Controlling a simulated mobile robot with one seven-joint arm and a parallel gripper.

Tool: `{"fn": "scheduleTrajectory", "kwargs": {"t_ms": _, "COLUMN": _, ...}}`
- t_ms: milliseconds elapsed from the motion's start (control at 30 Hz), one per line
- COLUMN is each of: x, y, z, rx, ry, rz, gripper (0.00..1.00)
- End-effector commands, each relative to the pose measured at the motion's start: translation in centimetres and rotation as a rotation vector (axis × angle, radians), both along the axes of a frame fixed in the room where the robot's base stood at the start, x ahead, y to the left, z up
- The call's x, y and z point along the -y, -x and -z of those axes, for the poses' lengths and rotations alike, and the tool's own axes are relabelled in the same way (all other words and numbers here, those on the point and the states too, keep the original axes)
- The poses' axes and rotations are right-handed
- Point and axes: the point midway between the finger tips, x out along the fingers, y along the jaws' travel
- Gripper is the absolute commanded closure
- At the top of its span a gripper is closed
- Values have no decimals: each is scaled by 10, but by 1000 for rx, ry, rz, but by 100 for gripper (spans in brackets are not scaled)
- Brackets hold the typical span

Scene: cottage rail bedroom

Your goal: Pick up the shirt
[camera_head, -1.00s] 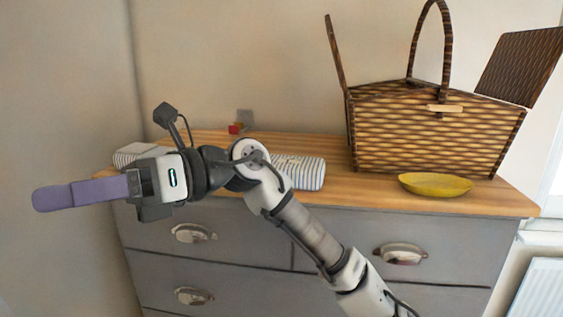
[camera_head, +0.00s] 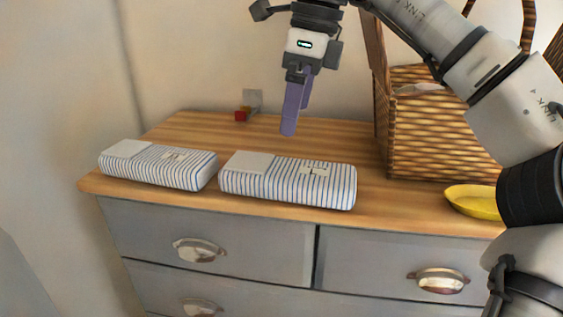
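Two folded shirts, white with blue stripes, lie side by side on the wooden top of the dresser (camera_head: 340,135). The right shirt (camera_head: 325,185) is near the front edge, in the middle of the view. The left shirt (camera_head: 165,168) lies to its left, with a narrow gap between them. My gripper (camera_head: 297,119) points down with its purple fingers above the dresser top, just above the right shirt in the picture. The two fingertips show apart, one nearer and lower in the picture, with nothing between them. The gripper does not appear to touch either shirt.
A wicker basket (camera_head: 420,140) stands at the right, partly hidden by my arm. A yellow dish (camera_head: 470,201) lies in front of it. A small red object (camera_head: 241,115) is at the back by the wall.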

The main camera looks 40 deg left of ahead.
Motion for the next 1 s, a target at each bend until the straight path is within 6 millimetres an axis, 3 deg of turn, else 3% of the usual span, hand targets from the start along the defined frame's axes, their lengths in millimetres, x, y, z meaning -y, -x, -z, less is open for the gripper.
{"fn": "scheduleTrajectory", "kwargs": {"t_ms": 167, "x": 5, "y": -3, "z": 2, "rx": 11, "ry": 17, "rz": 15, "gripper": 0}}
{"fn": "scheduleTrajectory", "kwargs": {"t_ms": 333, "x": 1, "y": -1, "z": 35, "rx": 10, "ry": 18, "rz": 11, "gripper": 0}}
{"fn": "scheduleTrajectory", "kwargs": {"t_ms": 600, "x": -5, "y": 1, "z": 69, "rx": 9, "ry": 18, "rz": 11, "gripper": 0}}
{"fn": "scheduleTrajectory", "kwargs": {"t_ms": 1000, "x": -9, "y": 1, "z": 94, "rx": 9, "ry": 17, "rz": 10, "gripper": 0}}
